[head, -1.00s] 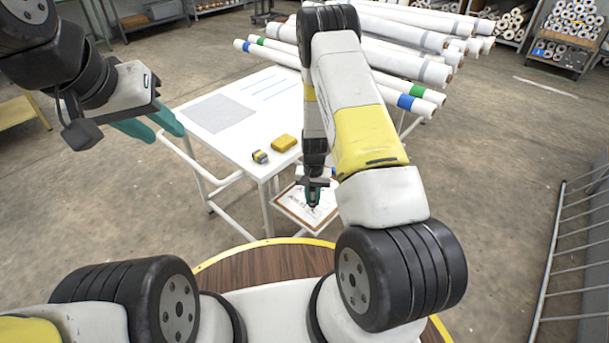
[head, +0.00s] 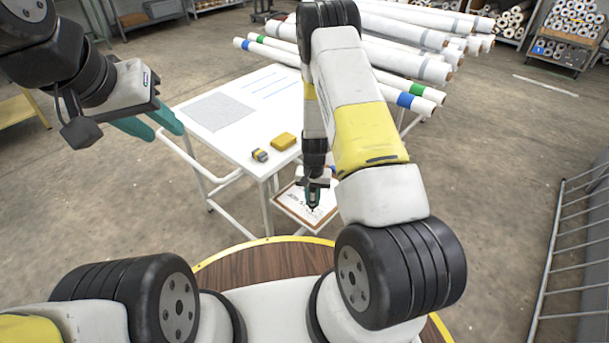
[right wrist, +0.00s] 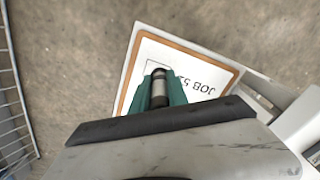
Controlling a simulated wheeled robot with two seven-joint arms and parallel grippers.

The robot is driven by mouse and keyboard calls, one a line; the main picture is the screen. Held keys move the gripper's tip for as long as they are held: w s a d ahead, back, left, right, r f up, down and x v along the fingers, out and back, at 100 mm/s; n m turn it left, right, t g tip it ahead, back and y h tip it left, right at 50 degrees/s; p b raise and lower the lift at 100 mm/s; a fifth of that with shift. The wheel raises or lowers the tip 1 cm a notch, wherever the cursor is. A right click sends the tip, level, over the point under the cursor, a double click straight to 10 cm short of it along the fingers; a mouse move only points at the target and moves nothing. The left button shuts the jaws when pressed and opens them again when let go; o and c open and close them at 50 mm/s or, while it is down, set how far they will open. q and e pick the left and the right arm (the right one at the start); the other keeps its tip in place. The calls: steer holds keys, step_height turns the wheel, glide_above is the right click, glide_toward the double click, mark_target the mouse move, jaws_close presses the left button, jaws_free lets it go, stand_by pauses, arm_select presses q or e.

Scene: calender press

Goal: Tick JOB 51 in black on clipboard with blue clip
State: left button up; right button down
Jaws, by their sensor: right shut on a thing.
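The clipboard (head: 291,207) is a white sheet on a brown-edged board, low beside the near end of the white table. A small blue bit, possibly its clip, shows at its far edge, mostly hidden by my right arm. In the right wrist view the sheet (right wrist: 213,73) carries upside-down lettering that starts "JOB 5"; the last digit is unclear. A box outline beside it is partly hidden by the gripper. My right gripper (head: 313,193) is shut on a dark pen (right wrist: 159,88), pointing down over the sheet. Whether its tip touches is unclear. My left gripper (head: 168,134) is open and empty, left of the table.
Long white rolls (head: 400,62) lie behind my right arm. A metal rail (head: 552,250) stands at the right. The floor between is clear.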

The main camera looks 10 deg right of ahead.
steer(key=shift+d, duration=0.1)
stand_by(0.6)
steer(key=shift+s+d, duration=0.15)
steer(key=shift+d, duration=0.3)
steer(key=shift+d, duration=0.15)
stand_by(0.7)
steer(key=shift+s+d, duration=0.1)
steer(key=shift+d, duration=0.25)
steer(key=shift+f, duration=0.1)
stand_by(1.1)
step_height(320, 180, up, 6)
stand_by(0.8)
steer(key=shift+d, duration=0.1)
stand_by(0.4)
